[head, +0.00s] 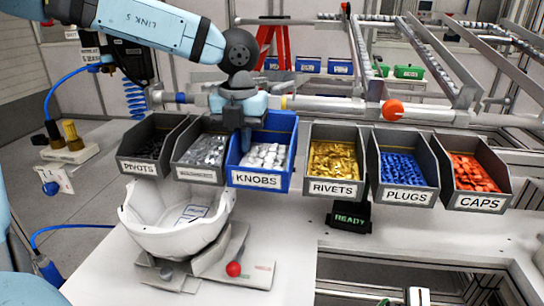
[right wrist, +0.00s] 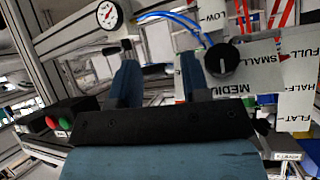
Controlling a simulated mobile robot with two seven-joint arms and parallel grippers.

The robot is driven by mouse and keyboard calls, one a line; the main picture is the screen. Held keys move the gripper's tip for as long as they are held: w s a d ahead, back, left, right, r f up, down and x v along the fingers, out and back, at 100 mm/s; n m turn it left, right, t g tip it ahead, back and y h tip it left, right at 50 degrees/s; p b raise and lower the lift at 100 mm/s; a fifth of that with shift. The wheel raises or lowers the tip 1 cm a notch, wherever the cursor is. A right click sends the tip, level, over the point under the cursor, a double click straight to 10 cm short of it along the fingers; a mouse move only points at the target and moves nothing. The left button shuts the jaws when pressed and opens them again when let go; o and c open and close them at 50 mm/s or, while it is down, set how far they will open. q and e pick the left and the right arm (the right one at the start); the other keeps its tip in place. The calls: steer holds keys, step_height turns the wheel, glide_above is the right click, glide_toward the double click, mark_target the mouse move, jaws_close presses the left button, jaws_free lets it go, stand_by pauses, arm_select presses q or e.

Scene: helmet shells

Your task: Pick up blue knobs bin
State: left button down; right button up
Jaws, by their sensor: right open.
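The blue knobs bin (head: 258,181), labelled KNOBS and filled with white knobs (head: 265,156), is in the bin row in the head view, between a grey bin of silvery parts and the rivets bin. My left gripper (head: 246,138) points down at the knobs bin's left rear side, with its fingers at or over the wall. The fingers overlap in this view, so I cannot tell whether they grip the wall. In the right wrist view my right gripper (right wrist: 158,72) has its fingers apart with nothing between them, away from the bins.
The pivots bin (head: 138,168) is at the row's left; the rivets (head: 333,188), plugs (head: 406,195) and caps (head: 482,201) bins are to the right. A white helmet shell (head: 165,235) sits on a fixture with a red-knobbed lever (head: 234,268). A READY display (head: 350,218) stands before the rivets bin.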

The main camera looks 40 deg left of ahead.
mark_target(230, 146)
arm_select(q)
steer(key=shift+s+d+b, duration=0.45)
steer(key=shift+s+d, duration=0.05)
steer(key=shift+s, duration=0.45)
steer(key=shift+s+d+b, duration=0.4)
steer(key=shift+s+d, duration=0.15)
steer(key=shift+s, duration=0.35)
steer(key=shift+s+d+b, duration=0.45)
steer(key=shift+s+d, duration=0.05)
steer(key=shift+s, duration=0.45)
